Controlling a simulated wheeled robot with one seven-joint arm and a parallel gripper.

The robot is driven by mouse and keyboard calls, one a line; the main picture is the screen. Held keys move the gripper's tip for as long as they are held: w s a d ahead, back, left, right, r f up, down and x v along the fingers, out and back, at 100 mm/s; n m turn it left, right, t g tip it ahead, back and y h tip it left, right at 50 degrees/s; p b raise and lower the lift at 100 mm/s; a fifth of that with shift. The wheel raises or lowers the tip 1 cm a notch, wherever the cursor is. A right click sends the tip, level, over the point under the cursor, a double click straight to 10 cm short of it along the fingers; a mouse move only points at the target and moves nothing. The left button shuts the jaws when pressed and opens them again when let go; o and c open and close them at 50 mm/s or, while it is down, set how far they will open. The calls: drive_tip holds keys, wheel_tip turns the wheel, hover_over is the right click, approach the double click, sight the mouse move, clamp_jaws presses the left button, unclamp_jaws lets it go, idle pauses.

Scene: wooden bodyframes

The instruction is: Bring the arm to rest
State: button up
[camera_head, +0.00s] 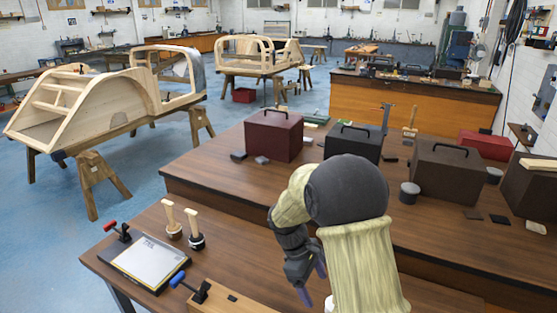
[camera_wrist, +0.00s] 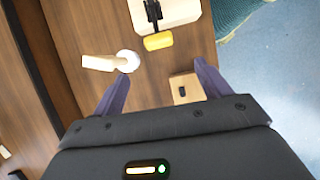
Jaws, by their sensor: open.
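My gripper (camera_head: 311,282) hangs at the end of my bent arm over the front wooden bench (camera_head: 225,245). In the wrist view, my gripper (camera_wrist: 160,68) has its two purple fingers spread wide apart, with nothing held between them. Bench top shows below and between the fingers. A pale wooden handle with a white round end (camera_wrist: 128,60) lies in view near the left fingertip; whether the finger touches it cannot be told. A small wooden block with a dark piece on it (camera_wrist: 184,88) shows beside the right finger.
Two wooden-handled tools (camera_head: 171,219) stand left of my arm. A red-handled clamp (camera_head: 115,230), a sheet-covered board (camera_head: 150,262) and a blue-handled clamp (camera_head: 190,287) are nearby. Toolboxes (camera_head: 273,135) stand on the bench behind. Wooden bodyframes (camera_head: 105,105) fill the left. Blue floor lies between.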

drive_tip(key=s+d+r+m+t+y, duration=0.2)
drive_tip(key=s+m, duration=0.4)
drive_tip(key=s+d+r+m+t+y, duration=0.1)
drive_tip(key=s+r+m+t+y, duration=0.1)
drive_tip(key=s+m, duration=0.3)
drive_tip(key=shift+s+d+r+m+t, duration=0.4)
drive_tip(key=shift+s+r+t, duration=0.1)
drive_tip(key=shift+s, duration=0.5)
idle(0.4)
